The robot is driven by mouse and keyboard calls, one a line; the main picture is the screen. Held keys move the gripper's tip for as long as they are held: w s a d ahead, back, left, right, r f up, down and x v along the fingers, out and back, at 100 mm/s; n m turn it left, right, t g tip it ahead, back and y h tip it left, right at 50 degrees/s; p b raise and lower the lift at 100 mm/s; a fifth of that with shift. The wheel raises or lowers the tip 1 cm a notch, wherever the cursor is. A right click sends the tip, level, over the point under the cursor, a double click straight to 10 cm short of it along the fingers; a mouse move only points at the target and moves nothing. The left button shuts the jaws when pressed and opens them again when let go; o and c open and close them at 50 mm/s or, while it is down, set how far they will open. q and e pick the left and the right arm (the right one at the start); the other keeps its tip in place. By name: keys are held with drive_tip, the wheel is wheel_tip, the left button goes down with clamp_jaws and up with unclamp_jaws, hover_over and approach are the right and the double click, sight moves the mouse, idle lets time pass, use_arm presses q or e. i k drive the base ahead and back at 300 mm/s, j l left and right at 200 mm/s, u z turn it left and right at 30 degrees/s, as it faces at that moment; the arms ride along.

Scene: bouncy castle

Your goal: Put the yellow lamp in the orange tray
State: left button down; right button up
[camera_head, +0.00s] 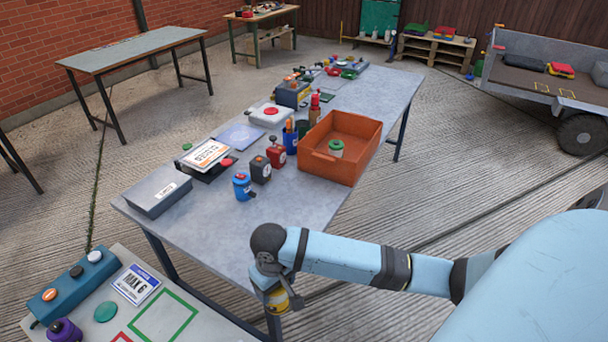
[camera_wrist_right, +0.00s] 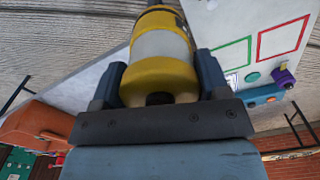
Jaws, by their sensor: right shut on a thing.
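The yellow lamp (camera_head: 278,299) is in my right gripper (camera_head: 272,284), low beside the near end of the long grey table. In the right wrist view the yellow lamp (camera_wrist_right: 160,62), with a pale band round its middle, sits between the two fingers of the right gripper (camera_wrist_right: 160,82). The orange tray (camera_head: 356,135) stands on the long table, up and to the right of the gripper. A green-topped pale object (camera_head: 336,148) is inside it. The tray also shows at the left edge of the right wrist view (camera_wrist_right: 35,122). My left gripper is not in view.
The long table (camera_head: 215,222) holds a grey box (camera_head: 157,191), a blue lamp-like object (camera_head: 242,186), a dark one (camera_head: 261,169), a red one (camera_head: 276,153) and bottles left of the tray. A board (camera_head: 100,318) with coloured outlines lies at the lower left.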

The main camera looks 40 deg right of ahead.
sight(348, 146)
drive_tip(key=l+u, duration=0.15)
drive_tip(key=l, duration=1)
drive_tip(key=l+u, duration=0.1)
drive_tip(key=l, duration=1)
drive_tip(key=k+l+u, duration=0.15)
drive_tip(key=l, duration=1)
